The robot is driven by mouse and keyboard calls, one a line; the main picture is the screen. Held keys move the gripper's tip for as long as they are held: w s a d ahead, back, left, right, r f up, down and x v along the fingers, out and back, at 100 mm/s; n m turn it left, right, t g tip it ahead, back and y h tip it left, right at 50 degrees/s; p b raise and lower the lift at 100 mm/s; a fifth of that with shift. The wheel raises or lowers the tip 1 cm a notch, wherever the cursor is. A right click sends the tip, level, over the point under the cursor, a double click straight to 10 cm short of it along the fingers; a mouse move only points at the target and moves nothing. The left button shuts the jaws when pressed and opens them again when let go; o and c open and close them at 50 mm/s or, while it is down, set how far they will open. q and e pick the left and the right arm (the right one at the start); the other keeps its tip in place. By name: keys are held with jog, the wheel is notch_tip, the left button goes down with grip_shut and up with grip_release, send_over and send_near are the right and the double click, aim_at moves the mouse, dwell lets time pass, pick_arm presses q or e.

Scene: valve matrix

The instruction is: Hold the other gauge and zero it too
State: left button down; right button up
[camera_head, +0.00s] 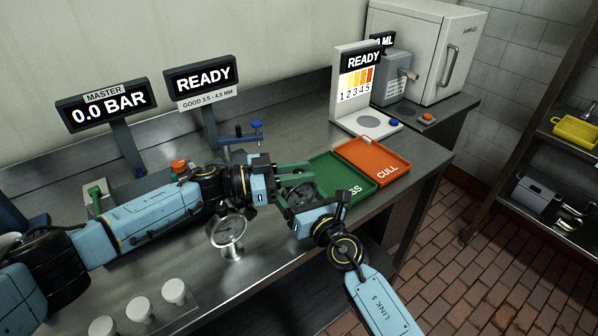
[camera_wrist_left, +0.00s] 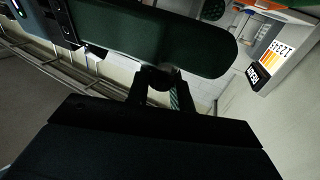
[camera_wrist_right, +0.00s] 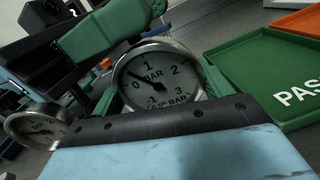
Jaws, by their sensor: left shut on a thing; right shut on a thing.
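A round gauge (camera_head: 303,190) is between my two grippers at the front of the green tray. In the right wrist view its dial (camera_wrist_right: 155,82) faces the camera, marked -1 to 3 BAR, with the needle a little above 0. My right gripper (camera_head: 297,201) is shut on this gauge. My left gripper (camera_head: 298,178) is shut at the same gauge from the left; its exact grip is hidden. A second gauge (camera_head: 228,232) stands on the bench below my left arm; it also shows in the right wrist view (camera_wrist_right: 38,127).
The green PASS tray (camera_head: 341,163) and orange CULL tray (camera_head: 372,155) lie to the right. Displays read 0.0 BAR (camera_head: 107,108) and READY (camera_head: 201,80). White cups (camera_head: 174,291) stand at the front left. A colour-scale station (camera_head: 356,85) stands behind.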

aim_at(299, 172)
pick_arm(q)
jog(key=c, duration=1.3)
grip_release()
jog(key=shift+o, duration=0.2)
notch_tip(299, 172, up, 10)
jog(key=shift+o, duration=0.3)
